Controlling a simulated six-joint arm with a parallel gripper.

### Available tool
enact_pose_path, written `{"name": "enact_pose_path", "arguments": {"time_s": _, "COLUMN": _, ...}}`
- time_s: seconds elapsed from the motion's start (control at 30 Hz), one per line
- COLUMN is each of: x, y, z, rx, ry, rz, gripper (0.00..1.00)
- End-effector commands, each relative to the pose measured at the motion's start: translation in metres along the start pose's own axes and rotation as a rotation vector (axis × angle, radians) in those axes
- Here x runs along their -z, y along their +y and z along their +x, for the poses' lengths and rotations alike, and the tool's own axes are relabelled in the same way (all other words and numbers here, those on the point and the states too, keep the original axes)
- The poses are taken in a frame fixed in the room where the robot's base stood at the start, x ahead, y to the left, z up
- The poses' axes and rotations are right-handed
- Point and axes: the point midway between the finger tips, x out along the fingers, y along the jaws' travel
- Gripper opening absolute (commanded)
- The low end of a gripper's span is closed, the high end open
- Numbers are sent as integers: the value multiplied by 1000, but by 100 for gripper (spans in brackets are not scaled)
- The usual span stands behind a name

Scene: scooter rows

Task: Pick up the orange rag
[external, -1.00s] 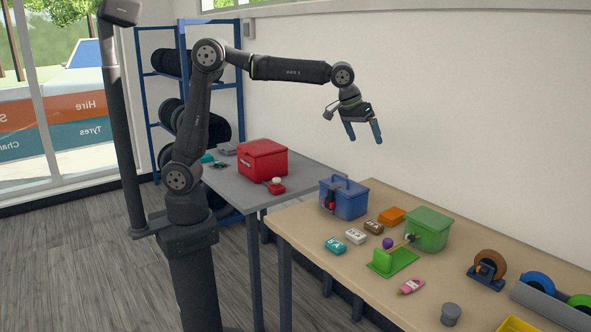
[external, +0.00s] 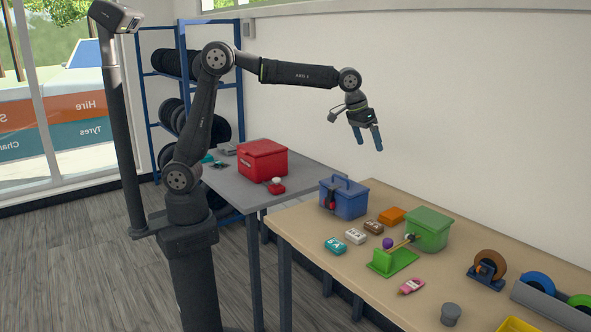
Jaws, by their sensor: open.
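The orange rag (external: 392,216) looks like a small folded orange block. It lies flat on the wooden table, behind a brown block and beside the left end of the green box. My gripper (external: 369,142) hangs in the air above the table, well over the orange rag and slightly left of it in the picture. Its two blue-grey fingers point down and are apart, with nothing between them. It touches nothing.
Near the rag are a blue toolbox (external: 344,198), a green box (external: 429,229), a brown block (external: 373,227), a white block (external: 356,236) and a teal block (external: 336,246). A green stand (external: 393,262) with a purple knob is in front. The table's front left is clear.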

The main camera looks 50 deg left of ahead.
Motion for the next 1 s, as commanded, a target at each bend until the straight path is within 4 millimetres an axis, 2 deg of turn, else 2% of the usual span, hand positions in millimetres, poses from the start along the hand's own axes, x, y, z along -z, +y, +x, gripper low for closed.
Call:
{"name": "enact_pose_path", "arguments": {"time_s": 0.03, "x": 5, "y": -4, "z": 11, "rx": -10, "ry": -19, "rz": 67, "gripper": 100}}
{"name": "enact_pose_path", "arguments": {"time_s": 0.3, "x": 26, "y": -19, "z": 57, "rx": -114, "ry": -82, "rz": 505, "gripper": 100}}
{"name": "enact_pose_path", "arguments": {"time_s": 0.6, "x": 46, "y": -40, "z": 105, "rx": -262, "ry": -69, "rz": 963, "gripper": 100}}
{"name": "enact_pose_path", "arguments": {"time_s": 0.8, "x": 53, "y": -49, "z": 122, "rx": -323, "ry": -37, "rz": 1145, "gripper": 100}}
{"name": "enact_pose_path", "arguments": {"time_s": 1.0, "x": 52, "y": -48, "z": 136, "rx": -338, "ry": -27, "rz": 1193, "gripper": 100}}
